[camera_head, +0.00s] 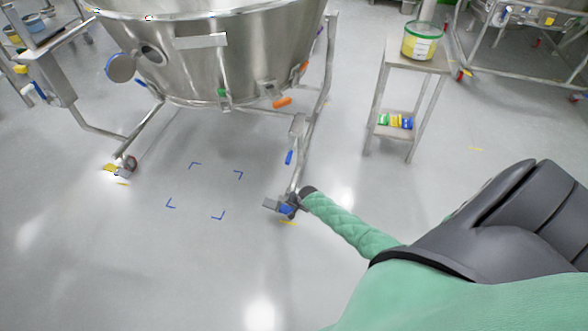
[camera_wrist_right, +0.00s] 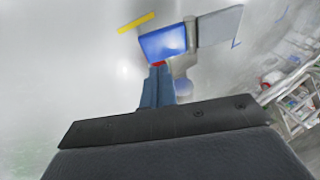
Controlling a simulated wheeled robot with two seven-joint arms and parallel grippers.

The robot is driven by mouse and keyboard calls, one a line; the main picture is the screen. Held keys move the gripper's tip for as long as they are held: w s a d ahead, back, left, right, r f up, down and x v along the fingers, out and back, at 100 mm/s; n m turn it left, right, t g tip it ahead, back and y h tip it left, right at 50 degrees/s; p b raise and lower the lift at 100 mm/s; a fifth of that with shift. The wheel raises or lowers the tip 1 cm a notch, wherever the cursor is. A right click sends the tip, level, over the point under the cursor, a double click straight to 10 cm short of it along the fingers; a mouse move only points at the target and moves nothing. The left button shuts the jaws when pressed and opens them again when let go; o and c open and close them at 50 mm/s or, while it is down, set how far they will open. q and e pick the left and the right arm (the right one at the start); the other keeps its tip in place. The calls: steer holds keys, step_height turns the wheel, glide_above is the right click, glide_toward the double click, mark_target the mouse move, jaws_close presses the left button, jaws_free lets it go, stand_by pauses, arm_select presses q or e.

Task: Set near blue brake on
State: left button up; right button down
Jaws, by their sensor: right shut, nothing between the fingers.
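The near blue brake (camera_head: 287,210) is a small blue pedal at the caster under the near right leg of the steel bowl's frame. In the right wrist view the blue pedal (camera_wrist_right: 163,43) is large, just beyond my fingertips, with a grey plate (camera_wrist_right: 220,26) beside it. My right gripper (camera_head: 298,203) is down at this caster and mostly hidden in the head view. In the right wrist view its fingers (camera_wrist_right: 158,72) are shut and empty, at the pedal's lower edge. I cannot tell whether they touch it. My left gripper is not in view.
The steel bowl (camera_head: 210,55) on its wheeled frame fills the upper left. Another caster with a yellow pedal (camera_head: 110,168) is at left. A small steel stand (camera_head: 428,66) holds a tub at right. Blue marks (camera_head: 218,216) lie on clear floor.

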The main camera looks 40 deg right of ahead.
steer(key=p+v, duration=0.1)
steer(key=v, duration=0.9)
steer(key=shift+s+d, duration=0.3)
steer(key=shift+s, duration=0.05)
steer(key=shift+f, duration=0.15)
